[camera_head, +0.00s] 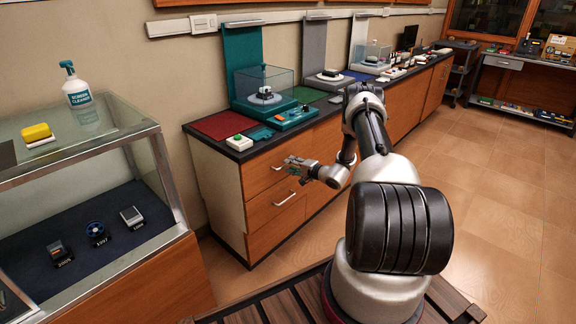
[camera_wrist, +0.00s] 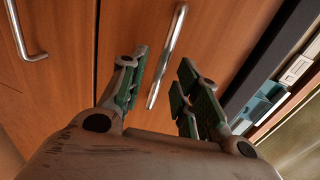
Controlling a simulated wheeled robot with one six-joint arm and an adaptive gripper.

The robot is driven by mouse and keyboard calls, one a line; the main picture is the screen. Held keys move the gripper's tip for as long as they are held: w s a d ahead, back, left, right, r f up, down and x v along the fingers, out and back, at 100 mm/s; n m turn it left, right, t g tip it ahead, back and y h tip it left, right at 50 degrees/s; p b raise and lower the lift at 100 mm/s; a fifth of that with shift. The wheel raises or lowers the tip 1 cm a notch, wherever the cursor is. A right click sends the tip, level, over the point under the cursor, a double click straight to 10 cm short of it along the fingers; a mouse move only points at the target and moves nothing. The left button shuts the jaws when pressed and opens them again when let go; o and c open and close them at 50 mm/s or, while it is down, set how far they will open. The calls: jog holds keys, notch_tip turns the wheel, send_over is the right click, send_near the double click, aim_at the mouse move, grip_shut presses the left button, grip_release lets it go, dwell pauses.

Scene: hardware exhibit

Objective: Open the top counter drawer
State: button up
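The wooden counter has a top drawer (camera_head: 256,174) with a slim metal bar handle, and a lower drawer (camera_head: 262,210) with its own handle (camera_head: 286,198). Both drawers look closed. My gripper (camera_head: 291,166) is in front of the top drawer, partly covering the area by its handle. In the wrist view my gripper (camera_wrist: 164,72) is open and empty. The top drawer's handle (camera_wrist: 169,52) shows in the gap between its two fingers, nearer the left finger. No contact shows. The lower handle (camera_wrist: 22,35) is at the left.
The dark countertop edge (camera_wrist: 262,75) runs along the right of the wrist view. On the counter are a red mat (camera_head: 222,125), a white box with a green button (camera_head: 239,142) and a glass-cased exhibit (camera_head: 264,88). A glass display case (camera_head: 90,150) stands left. Floor at right is clear.

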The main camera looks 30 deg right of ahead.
jog(key=shift+x, duration=1.4)
jog(key=shift+a, duration=0.1)
grip_shut()
jog(key=shift+s, duration=0.1)
jog(key=f+v, duration=0.2)
jog(key=v, duration=1.1)
jog(key=s+f+v, duration=0.1)
jog(key=f+v, duration=0.2)
jog(key=v, duration=1.1)
jog(key=shift+f, duration=0.3)
grip_release()
